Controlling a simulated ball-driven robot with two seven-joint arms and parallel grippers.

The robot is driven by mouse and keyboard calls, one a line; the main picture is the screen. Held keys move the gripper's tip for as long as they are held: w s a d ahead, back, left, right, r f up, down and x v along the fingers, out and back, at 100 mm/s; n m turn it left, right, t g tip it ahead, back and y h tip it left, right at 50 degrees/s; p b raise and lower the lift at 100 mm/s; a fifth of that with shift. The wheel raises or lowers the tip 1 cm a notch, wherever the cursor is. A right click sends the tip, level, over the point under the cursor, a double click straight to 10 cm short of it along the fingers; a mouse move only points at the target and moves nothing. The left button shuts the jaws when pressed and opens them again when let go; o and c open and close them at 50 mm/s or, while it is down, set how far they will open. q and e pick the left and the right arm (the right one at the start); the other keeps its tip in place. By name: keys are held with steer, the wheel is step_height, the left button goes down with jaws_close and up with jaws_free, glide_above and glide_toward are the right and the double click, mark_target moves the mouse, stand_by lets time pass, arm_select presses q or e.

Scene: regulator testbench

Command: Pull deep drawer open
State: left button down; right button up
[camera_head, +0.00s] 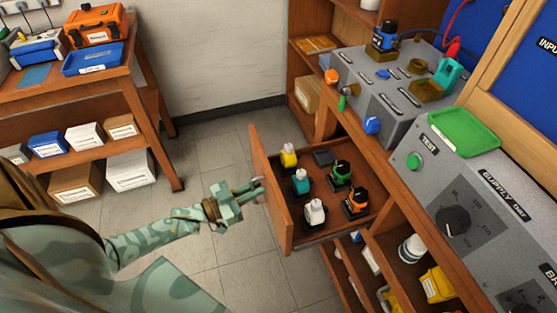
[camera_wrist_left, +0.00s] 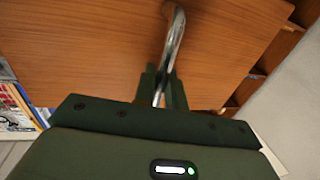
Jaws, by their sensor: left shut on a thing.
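The deep drawer (camera_head: 270,200) stands pulled out from the wooden bench in the head view. Inside it are several small bottle-like items, among them a yellow one (camera_head: 289,155), a teal one (camera_head: 300,182), a white one (camera_head: 314,212), a green one (camera_head: 341,176) and an orange one (camera_head: 355,203). My left gripper (camera_head: 257,187) is at the outer face of the drawer front. In the left wrist view its fingers (camera_wrist_left: 163,90) are shut on the chrome handle (camera_wrist_left: 174,42) of the wooden front (camera_wrist_left: 90,50). My right gripper is out of view.
A grey test panel (camera_head: 470,215) tops the bench on the right. A wooden rack (camera_head: 150,100) stands at the left. The tiled floor (camera_head: 215,155) between is clear.

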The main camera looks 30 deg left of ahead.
arm_select(q)
steer(key=a+v, duration=0.1)
steer(key=v, duration=0.8)
steer(key=shift+w+a+p, duration=0.25)
steer(key=shift+a+p, duration=0.05)
steer(key=shift+a, duration=0.05)
steer(key=c, duration=1.8)
jaws_free()
steer(key=v, duration=1.6)
steer(key=shift+s, duration=0.15)
